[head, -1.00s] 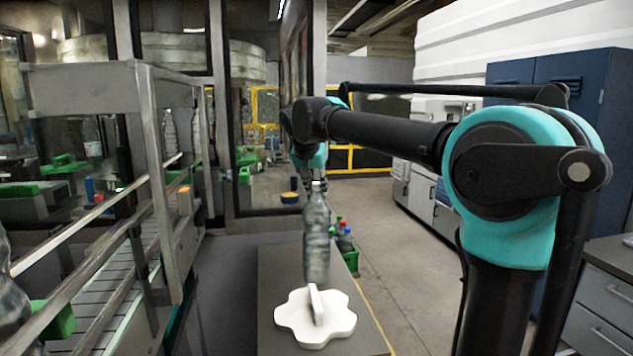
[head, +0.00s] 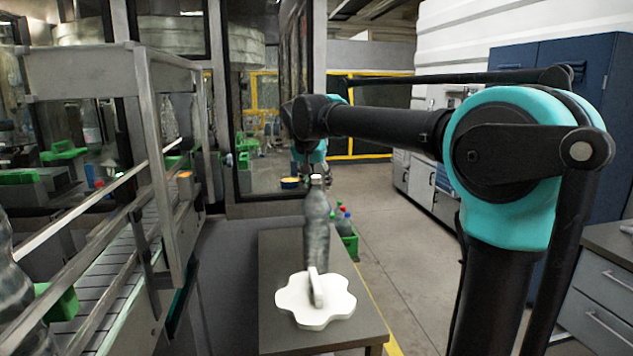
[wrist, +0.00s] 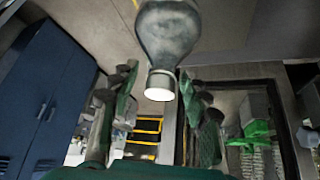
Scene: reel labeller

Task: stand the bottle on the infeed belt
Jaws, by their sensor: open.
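The clear bottle (head: 316,228) with a pale cap stands upright on the small grey table, behind a white star-shaped piece (head: 314,299) that hides part of its base. In the wrist view my gripper (wrist: 162,98) is open. The bottle's cap and neck (wrist: 161,84) show between its fingers, with no finger seen touching them. The infeed belt (head: 107,278) runs along the left behind metal rails.
The grey table (head: 283,337) has bare strips around the star piece. Metal guard rails (head: 95,240) and a post border the belt. Blue cabinets (head: 560,75) are at the right.

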